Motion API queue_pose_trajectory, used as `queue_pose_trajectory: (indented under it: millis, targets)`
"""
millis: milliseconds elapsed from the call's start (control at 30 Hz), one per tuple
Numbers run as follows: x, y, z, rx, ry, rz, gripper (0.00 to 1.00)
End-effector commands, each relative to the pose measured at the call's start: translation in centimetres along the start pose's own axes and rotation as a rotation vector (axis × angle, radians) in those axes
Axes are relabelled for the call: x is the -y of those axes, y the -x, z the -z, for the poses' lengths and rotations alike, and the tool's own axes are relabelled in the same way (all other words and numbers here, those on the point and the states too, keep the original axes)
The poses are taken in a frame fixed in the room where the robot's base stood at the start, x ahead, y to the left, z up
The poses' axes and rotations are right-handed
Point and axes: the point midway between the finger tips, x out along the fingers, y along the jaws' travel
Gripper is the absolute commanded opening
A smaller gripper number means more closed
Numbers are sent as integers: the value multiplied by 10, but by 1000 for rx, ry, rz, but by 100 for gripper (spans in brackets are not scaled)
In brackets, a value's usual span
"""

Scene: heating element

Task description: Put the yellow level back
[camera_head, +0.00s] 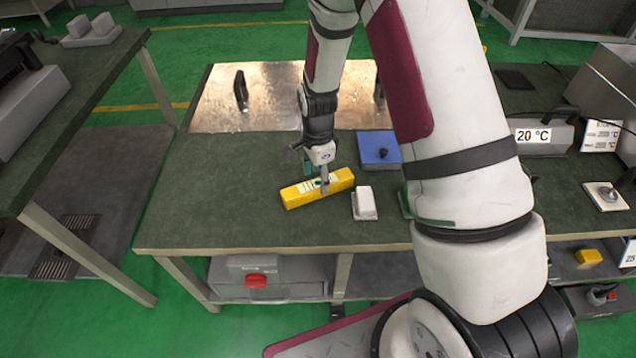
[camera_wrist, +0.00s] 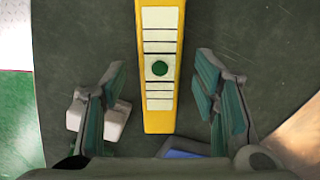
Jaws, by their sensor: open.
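The yellow level (camera_head: 296,194) lies on the dark green tabletop, set slightly aslant, in the head view. In the wrist view the yellow level (camera_wrist: 160,121) runs from the top edge down between my fingers, with white label strips and a green round spot. My gripper (camera_head: 323,186) is over the level, fingers pointing down. In the wrist view my gripper (camera_wrist: 163,95) is open, one finger on each side of the level, with a gap on both sides. I cannot tell how high the fingertips are above the table.
A small white block (camera_head: 364,204) stands just right of the level. A shiny metal plate (camera_head: 215,105) with dark handles covers the back of the table (camera_head: 230,225). The table's front left is clear.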

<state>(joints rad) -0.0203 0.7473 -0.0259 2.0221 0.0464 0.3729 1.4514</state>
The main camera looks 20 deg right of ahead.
Motion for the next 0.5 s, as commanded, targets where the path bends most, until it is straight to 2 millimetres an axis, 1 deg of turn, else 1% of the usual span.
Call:
queue_pose_trajectory:
  millis: [33, 200, 300, 400, 500]
  targets:
    - [1, 14, 0, 0, 1, 5, 55]
    - [0, 48, -1, 0, 1, 4, 55]
    - [0, 64, -1, 1, 1, 3, 55]
    - [0, 74, 0, 0, 1, 2, 55]
    - [0, 80, 0, 0, 1, 1, 55]
